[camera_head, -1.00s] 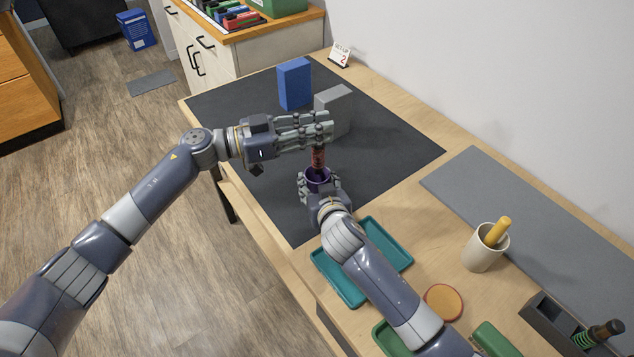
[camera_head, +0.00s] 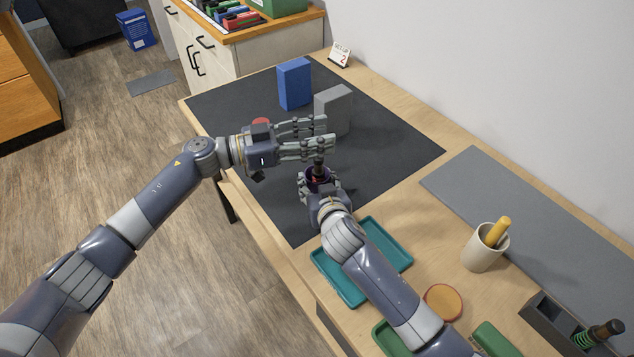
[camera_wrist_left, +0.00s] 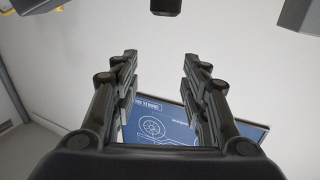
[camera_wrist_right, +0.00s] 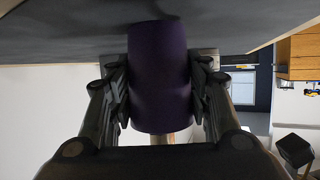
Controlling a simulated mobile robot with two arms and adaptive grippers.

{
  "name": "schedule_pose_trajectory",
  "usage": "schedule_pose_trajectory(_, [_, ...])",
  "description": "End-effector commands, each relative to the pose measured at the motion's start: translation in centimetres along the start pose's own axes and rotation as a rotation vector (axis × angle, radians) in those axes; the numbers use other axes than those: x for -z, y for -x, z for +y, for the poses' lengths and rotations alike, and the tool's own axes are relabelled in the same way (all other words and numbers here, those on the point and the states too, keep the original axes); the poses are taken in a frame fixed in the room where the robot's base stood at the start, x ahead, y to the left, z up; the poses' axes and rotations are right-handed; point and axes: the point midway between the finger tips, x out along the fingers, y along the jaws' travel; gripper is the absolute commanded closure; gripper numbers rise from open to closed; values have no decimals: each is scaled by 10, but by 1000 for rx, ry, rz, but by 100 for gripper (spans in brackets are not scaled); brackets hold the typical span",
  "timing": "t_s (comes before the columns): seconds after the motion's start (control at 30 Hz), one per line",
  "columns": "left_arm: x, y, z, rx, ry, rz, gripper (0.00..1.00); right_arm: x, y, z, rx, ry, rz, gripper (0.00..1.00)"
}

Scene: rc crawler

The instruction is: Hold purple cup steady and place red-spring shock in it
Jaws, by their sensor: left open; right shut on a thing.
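The purple cup (camera_head: 331,176) is upright above the dark mat, and my right gripper (camera_head: 319,186) is shut around it. The cup also fills the space between the fingers in the right wrist view (camera_wrist_right: 158,80). The red-spring shock (camera_head: 319,161) stands in the cup, its dark top end sticking out above the rim and its lower part hidden inside. My left gripper (camera_head: 329,135) is open just above and behind the shock's top. Its fingers are apart with nothing between them in the left wrist view (camera_wrist_left: 160,85).
A blue block (camera_head: 294,84) and a grey block (camera_head: 340,104) stand behind the grippers on the dark mat (camera_head: 390,150). A red round thing (camera_head: 261,121) shows partly behind my left gripper. A teal tray (camera_head: 385,238) lies below my right arm. A beige cup (camera_head: 480,252) stands right.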

Motion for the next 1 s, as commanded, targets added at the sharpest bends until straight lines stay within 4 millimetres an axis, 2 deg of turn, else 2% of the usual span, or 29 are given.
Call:
schedule_pose_trajectory(0.13, [-1,6,-1,2,0,-2,59,-1,0,0,0,0,-2,77])
schedule_pose_trajectory(0.23, [-2,19,-1,3,0,-4,59,-1,0,0,0,0,-2,77])
schedule_pose_trajectory(0.5, [-1,76,-1,3,0,-3,59,-1,0,0,-1,0,-3,77])
schedule_pose_trajectory(0.7, [-1,108,-1,2,0,-2,59,-1,0,0,0,0,-2,77])
schedule_pose_trajectory(0.83, [0,118,0,0,0,0,59,-1,0,0,0,0,-2,77])
schedule_pose_trajectory(1.0, [0,121,0,-1,0,0,59,-1,0,0,0,0,-2,77])
